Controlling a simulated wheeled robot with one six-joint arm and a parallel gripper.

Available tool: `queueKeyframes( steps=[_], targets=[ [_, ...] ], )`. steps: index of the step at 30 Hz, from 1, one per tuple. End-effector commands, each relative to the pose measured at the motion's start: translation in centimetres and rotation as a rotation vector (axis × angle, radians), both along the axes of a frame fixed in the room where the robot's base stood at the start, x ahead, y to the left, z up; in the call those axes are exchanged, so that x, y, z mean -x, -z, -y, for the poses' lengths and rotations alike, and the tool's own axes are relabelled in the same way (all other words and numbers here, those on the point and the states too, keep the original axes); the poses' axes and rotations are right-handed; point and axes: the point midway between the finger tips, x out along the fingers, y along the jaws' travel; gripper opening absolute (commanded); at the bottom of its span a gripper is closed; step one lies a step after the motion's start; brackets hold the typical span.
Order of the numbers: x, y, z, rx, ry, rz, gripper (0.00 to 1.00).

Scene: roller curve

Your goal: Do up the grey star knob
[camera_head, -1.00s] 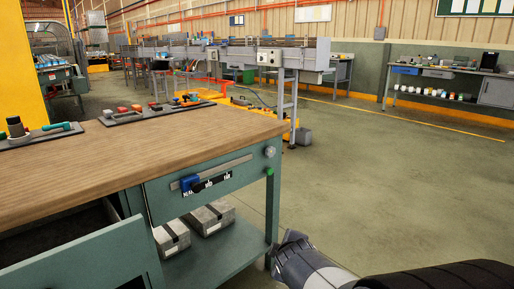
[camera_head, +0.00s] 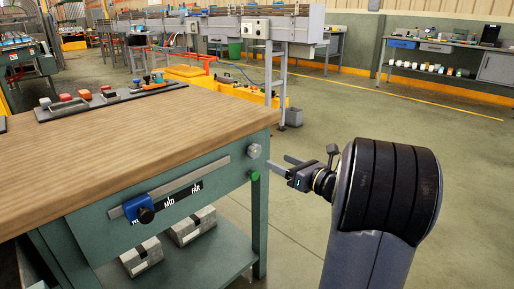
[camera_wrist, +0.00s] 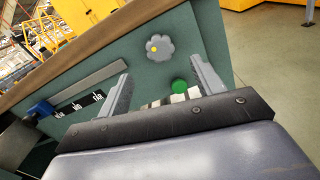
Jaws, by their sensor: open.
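The grey star knob (camera_head: 254,150) is on the green front panel of the workbench, near its right corner.
A green button (camera_wrist: 180,86) sits just below the knob. A slide rail with a blue slider (camera_head: 139,207) and a MID and FAR label is to the left. The wooden bench top (camera_head: 150,140) overhangs the panel. The floor at right is clear.

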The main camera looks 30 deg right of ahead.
Motion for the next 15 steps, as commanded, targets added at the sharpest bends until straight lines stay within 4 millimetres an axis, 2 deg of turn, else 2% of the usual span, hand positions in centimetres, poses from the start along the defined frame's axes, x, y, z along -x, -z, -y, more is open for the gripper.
queueKeyframes(
  steps=[15],
  targets=[
    [-8.2,0.1,-3.1,-0.002,-0.001,-0.001,0.64]
  ],
)
